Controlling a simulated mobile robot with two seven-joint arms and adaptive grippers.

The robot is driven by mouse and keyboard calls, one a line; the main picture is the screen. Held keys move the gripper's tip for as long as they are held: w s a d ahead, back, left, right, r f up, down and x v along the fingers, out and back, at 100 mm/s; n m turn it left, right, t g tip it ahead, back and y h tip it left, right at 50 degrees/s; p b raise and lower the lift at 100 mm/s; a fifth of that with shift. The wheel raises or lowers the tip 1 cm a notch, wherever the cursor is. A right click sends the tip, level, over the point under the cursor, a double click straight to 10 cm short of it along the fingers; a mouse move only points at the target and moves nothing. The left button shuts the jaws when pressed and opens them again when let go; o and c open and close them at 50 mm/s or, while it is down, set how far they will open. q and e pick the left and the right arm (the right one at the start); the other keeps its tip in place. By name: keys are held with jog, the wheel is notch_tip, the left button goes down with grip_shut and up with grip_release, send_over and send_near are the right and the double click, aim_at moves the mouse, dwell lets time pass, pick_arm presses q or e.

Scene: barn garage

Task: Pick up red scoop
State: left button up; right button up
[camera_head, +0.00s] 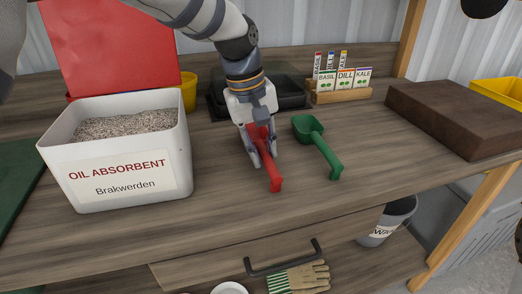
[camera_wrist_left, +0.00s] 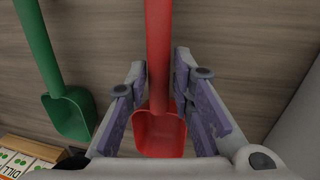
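The red scoop (camera_head: 274,176) lies on the wooden workbench, its handle toward the front edge. In the left wrist view the red scoop (camera_wrist_left: 160,134) lies between the fingers of my left gripper (camera_wrist_left: 166,105). The fingers are apart with a gap on each side of the scoop. In the head view my left gripper (camera_head: 264,158) points down over the scoop and hides part of its bowl. My right gripper is in neither view.
A green scoop (camera_head: 325,152) lies just right of the red one. A white oil absorbent bin (camera_head: 120,180) stands left. A black tray (camera_head: 290,92) and a seed packet rack (camera_head: 342,96) are behind. A dark brown block (camera_head: 455,118) is at right.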

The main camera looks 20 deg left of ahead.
pick_arm(q)
jog(key=shift+w+d+f, duration=0.15)
jog(key=shift+d+f, duration=0.05)
jog(key=shift+f, duration=0.75)
grip_shut()
jog(key=shift+r, duration=0.15)
